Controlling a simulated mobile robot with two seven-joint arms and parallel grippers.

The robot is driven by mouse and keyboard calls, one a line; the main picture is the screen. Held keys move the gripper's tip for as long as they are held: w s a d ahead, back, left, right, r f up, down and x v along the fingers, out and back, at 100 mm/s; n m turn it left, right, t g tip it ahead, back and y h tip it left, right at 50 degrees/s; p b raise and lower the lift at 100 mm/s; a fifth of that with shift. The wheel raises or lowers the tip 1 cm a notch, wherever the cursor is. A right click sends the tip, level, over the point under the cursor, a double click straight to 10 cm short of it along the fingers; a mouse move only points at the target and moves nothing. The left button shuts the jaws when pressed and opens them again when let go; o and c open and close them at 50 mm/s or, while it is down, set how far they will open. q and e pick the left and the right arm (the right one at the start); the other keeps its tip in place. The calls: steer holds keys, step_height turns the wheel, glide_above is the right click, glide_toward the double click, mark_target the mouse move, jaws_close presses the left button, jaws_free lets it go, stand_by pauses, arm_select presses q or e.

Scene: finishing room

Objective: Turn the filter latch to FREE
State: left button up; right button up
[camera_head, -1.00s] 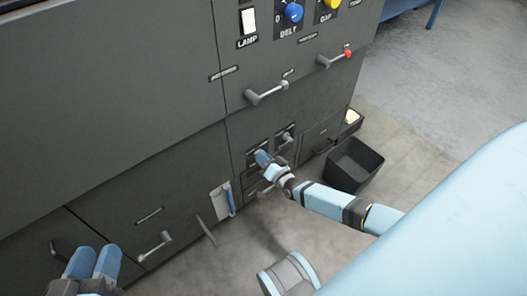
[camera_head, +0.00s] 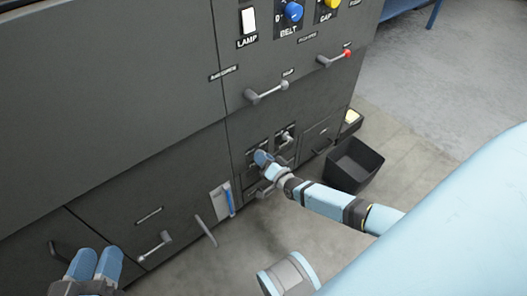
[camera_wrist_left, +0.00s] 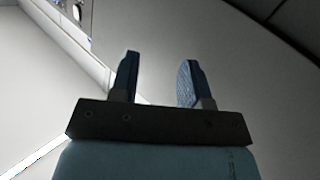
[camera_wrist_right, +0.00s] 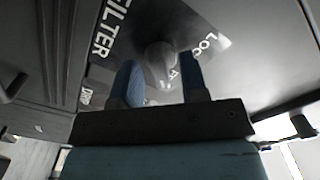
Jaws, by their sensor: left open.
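The filter latch (camera_wrist_right: 160,58) is a grey knob-like handle on a dark plate in the right wrist view. White lettering FILTER (camera_wrist_right: 103,28) stands to its left, and part of a word starting LOC (camera_wrist_right: 203,43) to its right. The FREE marking is not readable. My right gripper (camera_wrist_right: 168,85) has its fingers apart, with the handle showing between and just beyond the fingertips; contact is unclear. In the head view this gripper (camera_head: 262,158) is at the lower cabinet front and covers the latch. My left gripper (camera_head: 94,262) is open and empty at the lower left, also in its wrist view (camera_wrist_left: 158,75).
Another small lever (camera_head: 287,137) sits just up and right of my right gripper. Bar handles (camera_head: 267,92) and a red-tipped one (camera_head: 335,58) are above. A black open bin (camera_head: 353,165) stands on the floor to the right. A blue-edged item (camera_head: 229,200) hangs below left.

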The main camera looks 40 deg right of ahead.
arm_select(q)
step_height(320, 180, up, 7)
steer(key=t+p, duration=0.2)
steer(key=p, duration=0.2)
steer(key=shift+a+f+n+t, duration=0.15)
steer(key=shift+a+n+t, duration=0.15)
arm_select(e)
steer(key=s+d, duration=0.1)
steer(key=s, duration=1.2)
steer(key=shift+s, duration=0.4)
arm_select(q)
steer(key=shift+w, duration=0.1)
